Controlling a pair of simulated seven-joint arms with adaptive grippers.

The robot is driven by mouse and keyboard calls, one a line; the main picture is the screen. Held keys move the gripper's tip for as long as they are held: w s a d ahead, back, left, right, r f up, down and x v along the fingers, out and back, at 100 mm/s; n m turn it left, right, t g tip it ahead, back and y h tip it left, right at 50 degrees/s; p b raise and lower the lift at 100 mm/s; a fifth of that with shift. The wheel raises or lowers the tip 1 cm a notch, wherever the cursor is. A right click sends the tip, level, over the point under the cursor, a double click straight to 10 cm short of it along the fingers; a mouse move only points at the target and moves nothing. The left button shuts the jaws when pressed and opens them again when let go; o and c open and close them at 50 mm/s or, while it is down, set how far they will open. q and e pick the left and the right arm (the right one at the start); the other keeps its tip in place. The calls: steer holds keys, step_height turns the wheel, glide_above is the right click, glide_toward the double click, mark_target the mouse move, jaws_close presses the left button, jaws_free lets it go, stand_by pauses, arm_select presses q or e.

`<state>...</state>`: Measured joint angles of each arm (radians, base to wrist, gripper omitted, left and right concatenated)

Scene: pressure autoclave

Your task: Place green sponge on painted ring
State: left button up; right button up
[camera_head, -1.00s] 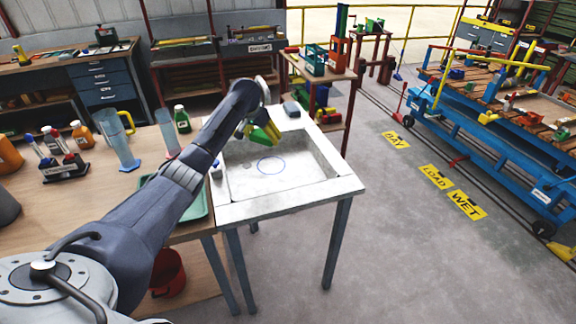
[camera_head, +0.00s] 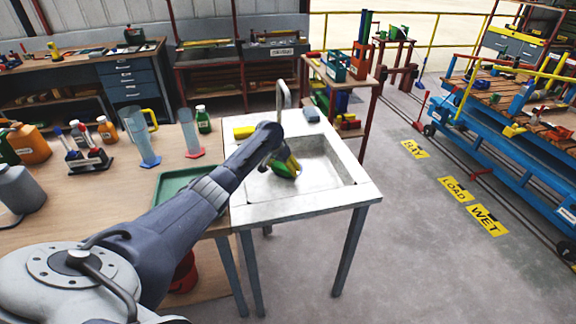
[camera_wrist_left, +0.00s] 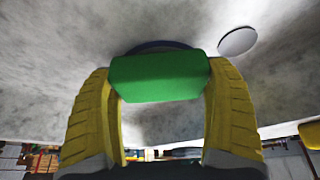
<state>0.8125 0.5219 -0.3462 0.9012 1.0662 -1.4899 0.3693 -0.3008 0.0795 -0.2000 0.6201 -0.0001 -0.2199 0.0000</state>
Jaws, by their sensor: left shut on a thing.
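My left gripper (camera_head: 287,168) has yellow fingers and is shut on the green sponge (camera_wrist_left: 160,77), gripping it between both fingertips. It is low in the grey sink basin (camera_head: 332,175). In the left wrist view, a dark blue arc of the painted ring (camera_wrist_left: 160,46) shows just past the sponge's edge, and the sponge covers the rest. In the head view the gripper and arm hide the ring. I cannot tell whether the sponge touches the basin floor. My right gripper is not in view.
A yellow block (camera_head: 244,132) and a grey-blue block (camera_head: 310,115) lie on the sink's back rim, beside the tap (camera_head: 283,92). A green tray (camera_head: 180,182) lies on the bench to the left. A round grey disc (camera_wrist_left: 238,41) shows on the basin floor.

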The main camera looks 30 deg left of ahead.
mark_target(282, 166)
arm_select(q)
steer(key=shift+w, duration=1.75)
steer(key=shift+f, duration=0.6)
steer(key=shift+f, duration=0.1)
steer(key=o, duration=0.9)
steer(key=shift+v, duration=6.1)
